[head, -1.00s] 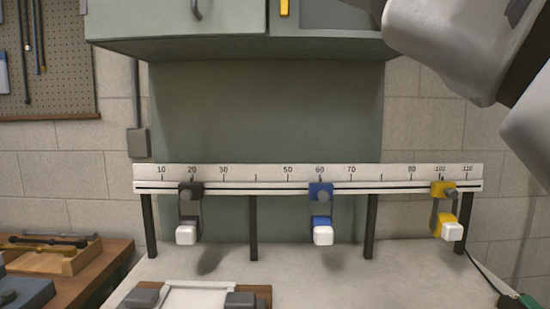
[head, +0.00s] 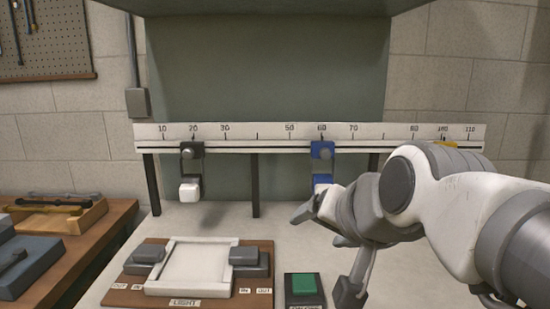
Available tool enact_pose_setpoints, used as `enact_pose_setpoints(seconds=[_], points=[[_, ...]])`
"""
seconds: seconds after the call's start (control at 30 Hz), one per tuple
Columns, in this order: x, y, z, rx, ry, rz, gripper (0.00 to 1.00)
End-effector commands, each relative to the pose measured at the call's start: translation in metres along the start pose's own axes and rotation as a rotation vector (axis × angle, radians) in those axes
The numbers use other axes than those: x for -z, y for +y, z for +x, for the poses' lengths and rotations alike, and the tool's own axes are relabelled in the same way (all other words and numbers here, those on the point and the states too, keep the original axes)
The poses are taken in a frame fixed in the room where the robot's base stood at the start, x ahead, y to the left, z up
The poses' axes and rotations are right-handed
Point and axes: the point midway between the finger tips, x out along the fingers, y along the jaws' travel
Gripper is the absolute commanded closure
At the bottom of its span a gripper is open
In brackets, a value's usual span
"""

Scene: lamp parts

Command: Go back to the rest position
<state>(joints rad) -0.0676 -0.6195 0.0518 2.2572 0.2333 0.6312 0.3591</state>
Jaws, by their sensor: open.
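My gripper (head: 325,254) is at the right of centre in the head view, over the worktop, above and beside the green button (head: 303,283). Its grey fingers are spread apart and nothing shows between them. My white and grey arm reaches in from the right edge. The numbered rail (head: 229,132) stands behind the gripper. A black slider (head: 191,151) sits near 20 and a blue slider (head: 321,151) near 60.
A brown board (head: 122,298) with a white tray (head: 192,268), grey blocks and a LIGHT label lies at the front. A wooden bench (head: 114,222) with a tool box stands at the left. A cabinet underside hangs above. The worktop's (head: 225,218) middle left is clear.

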Motion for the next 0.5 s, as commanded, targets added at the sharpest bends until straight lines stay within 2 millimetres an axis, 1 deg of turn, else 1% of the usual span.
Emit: enact_pose_setpoints(seconds=[0.03,0.07,0.1,0.17,0.2,0.23,0.27,0.3,0.5], points=[[-0.023,0.03,-0.001,-0.071,-0.054,-0.081,0.21],[-0.037,0.048,-0.002,-0.111,-0.093,-0.137,0.21],[-0.056,0.071,-0.004,-0.162,-0.147,-0.21,0.21],[-0.085,0.106,-0.01,-0.232,-0.238,-0.314,0.21],[-0.105,0.128,-0.015,-0.275,-0.305,-0.381,0.21],[-0.115,0.14,-0.021,-0.299,-0.349,-0.423,0.21],[-0.095,0.124,-0.033,-0.289,-0.333,-0.416,0.21],[-0.085,0.116,-0.041,-0.286,-0.329,-0.414,0.21],[-0.052,0.092,-0.072,-0.284,-0.328,-0.411,0.21]])
